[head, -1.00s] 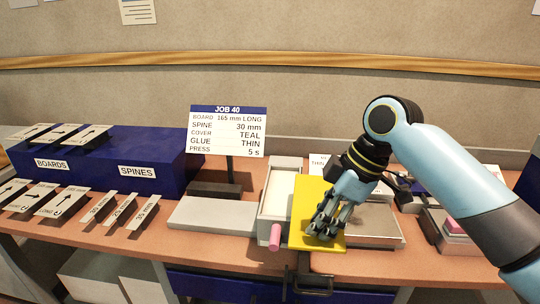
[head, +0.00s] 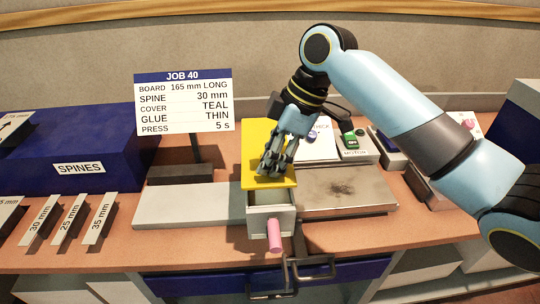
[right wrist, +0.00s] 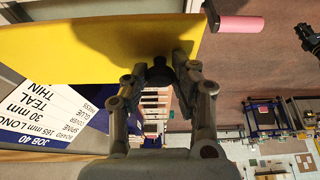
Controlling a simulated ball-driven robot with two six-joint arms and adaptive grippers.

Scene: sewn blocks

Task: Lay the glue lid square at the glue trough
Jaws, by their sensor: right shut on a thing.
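The glue lid is a flat yellow plate (head: 257,136); it also fills the upper left of the right wrist view (right wrist: 90,45). My right gripper (head: 274,170) is shut on the lid near its front end. The glue trough (head: 284,217) is a narrow grey-white box with a pink handle (head: 274,236) at its front. The lid lies over the back and middle of the trough, and the trough's front end shows uncovered. I cannot tell whether the lid touches the rim or is slightly above it. My left gripper is not in view.
A grey plate (head: 180,205) lies left of the trough, and a stained metal plate (head: 345,189) lies right of it. The job sign (head: 183,101) stands behind at left. A switch box marked motor (head: 352,145) is behind at right.

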